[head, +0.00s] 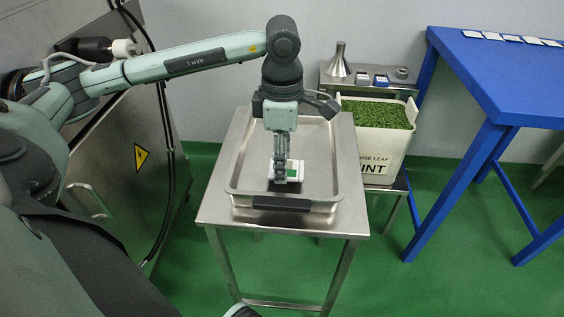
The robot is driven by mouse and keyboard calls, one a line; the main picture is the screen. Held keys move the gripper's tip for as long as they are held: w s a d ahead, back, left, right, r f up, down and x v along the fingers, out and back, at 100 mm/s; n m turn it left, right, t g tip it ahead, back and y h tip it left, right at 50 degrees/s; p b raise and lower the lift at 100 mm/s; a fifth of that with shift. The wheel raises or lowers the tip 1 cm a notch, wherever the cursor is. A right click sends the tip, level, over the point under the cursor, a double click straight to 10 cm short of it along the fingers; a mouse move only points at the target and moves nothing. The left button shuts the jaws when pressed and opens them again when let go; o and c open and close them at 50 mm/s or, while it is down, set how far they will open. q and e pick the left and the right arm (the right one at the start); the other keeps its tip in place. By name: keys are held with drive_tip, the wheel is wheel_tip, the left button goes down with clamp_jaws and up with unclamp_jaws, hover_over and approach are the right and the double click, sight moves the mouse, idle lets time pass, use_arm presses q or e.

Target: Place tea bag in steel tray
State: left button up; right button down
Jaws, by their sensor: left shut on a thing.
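The steel tray (323,188) sits on a small steel table in the middle of the head view. My left gripper (281,180) points down over the front part of the tray. It is shut on the tea bag (297,171), a white packet with a green mark. The gripper fingers hide part of the tea bag. I cannot tell whether the tea bag touches the tray floor. My right gripper is not in view.
A white bin of green leaf (385,150) stands behind right, near a steel funnel (338,60). A blue table (510,85) at right carries several white packets (512,38). A steel cabinet (120,165) stands left.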

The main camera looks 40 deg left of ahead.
use_arm(q)
drive_tip(key=shift+f, duration=0.75)
drive_tip(key=shift+f, duration=0.1)
drive_tip(key=o, duration=0.7)
drive_tip(key=shift+c, duration=0.2)
wheel_tip(320, 180, up, 12)
